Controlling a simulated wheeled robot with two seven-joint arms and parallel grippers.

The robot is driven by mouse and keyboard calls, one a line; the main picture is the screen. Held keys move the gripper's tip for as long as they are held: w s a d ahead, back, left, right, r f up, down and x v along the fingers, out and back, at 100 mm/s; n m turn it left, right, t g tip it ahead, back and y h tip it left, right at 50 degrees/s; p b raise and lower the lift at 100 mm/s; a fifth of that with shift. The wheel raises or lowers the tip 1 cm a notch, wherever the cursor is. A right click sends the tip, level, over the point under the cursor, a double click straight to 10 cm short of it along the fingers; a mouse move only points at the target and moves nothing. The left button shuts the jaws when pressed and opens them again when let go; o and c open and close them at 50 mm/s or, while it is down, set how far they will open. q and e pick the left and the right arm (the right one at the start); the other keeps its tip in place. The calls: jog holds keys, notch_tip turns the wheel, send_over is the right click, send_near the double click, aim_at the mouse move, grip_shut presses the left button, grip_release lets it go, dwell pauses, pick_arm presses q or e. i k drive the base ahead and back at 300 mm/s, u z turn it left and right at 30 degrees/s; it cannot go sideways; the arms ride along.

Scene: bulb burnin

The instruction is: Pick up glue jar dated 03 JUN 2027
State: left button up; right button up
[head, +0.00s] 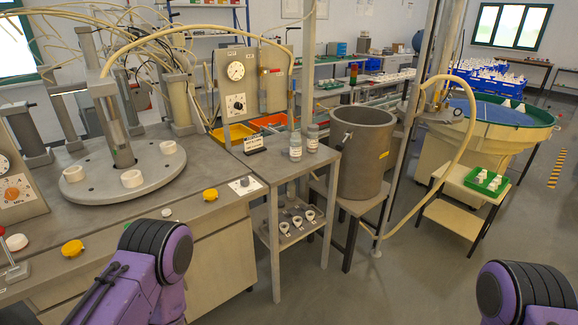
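Two small jars with grey lids and pale labels stand upright, side by side, on the small grey side table (278,165) in the middle of the head view. One is the left jar (295,149); the other is the right jar (313,141), slightly farther back. Any dates on their labels are too small to read, so I cannot tell which is dated 03 JUN 2027. Purple and black parts of my arms show at the bottom left and bottom right, well short of the jars. Neither gripper is in view.
A small sign (253,144) stands left of the jars. A large grey drum (362,150) stands close on their right, near a vertical post. A lower shelf (290,222) holds several white rings. A workbench with a round turntable (122,180) fills the left. The floor in front right is clear.

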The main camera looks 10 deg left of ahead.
aim_at(295, 153)
jog(key=z, duration=0.9)
jog(key=i, duration=1.05)
jog(key=u, duration=0.2)
